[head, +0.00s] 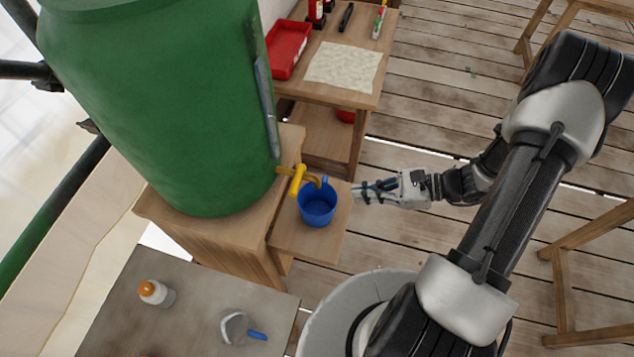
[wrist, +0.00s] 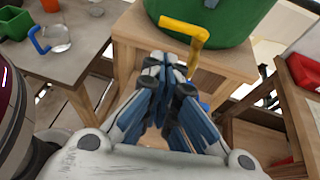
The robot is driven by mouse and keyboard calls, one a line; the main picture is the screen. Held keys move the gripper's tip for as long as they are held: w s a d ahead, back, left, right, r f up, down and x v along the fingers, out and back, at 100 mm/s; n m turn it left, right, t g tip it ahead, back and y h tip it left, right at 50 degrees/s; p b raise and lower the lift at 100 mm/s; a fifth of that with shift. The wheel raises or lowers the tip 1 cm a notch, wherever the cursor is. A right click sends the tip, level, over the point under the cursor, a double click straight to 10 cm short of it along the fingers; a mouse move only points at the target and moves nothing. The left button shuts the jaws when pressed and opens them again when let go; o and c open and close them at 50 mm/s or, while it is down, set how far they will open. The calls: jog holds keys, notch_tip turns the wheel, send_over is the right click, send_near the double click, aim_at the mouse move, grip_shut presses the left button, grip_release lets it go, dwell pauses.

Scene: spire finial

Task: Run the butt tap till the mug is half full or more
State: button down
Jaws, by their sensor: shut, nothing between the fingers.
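The green butt (head: 160,100) stands on a wooden stand at the left. Its yellow tap (head: 299,180) juts out low on its right side; the tap also shows in the wrist view (wrist: 186,28). The blue mug (head: 317,207) stands upright on a small wooden shelf beneath the tap. I cannot make out any water running or the level in the mug. My gripper (head: 357,194) is just right of the mug, apart from it. In the wrist view my fingers (wrist: 165,60) are together and empty, in front of the tap, hiding most of the mug.
A grey table (head: 190,318) at the lower left bears an orange-capped bottle (head: 156,292) and a clear cup with a blue handle (head: 235,328). A wooden bench behind bears a red tray (head: 289,49) and a pale cloth (head: 343,66). Open plank floor lies right of my gripper.

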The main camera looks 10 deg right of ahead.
jog(key=f+m+t+y+p, duration=0.1)
jog(key=t+p, duration=0.1)
jog(key=b, duration=0.1)
send_near(297, 180)
jog(key=a+f, duration=0.4)
jog(key=a, duration=0.1)
jog(key=shift+w+a+y, duration=0.3)
jog(key=shift+w+a, duration=0.1)
jog(key=shift+w, duration=0.1)
jog(key=shift+w+a+b, duration=0.1)
jog(key=shift+a+b, duration=0.35)
jog(key=shift+d, duration=0.1)
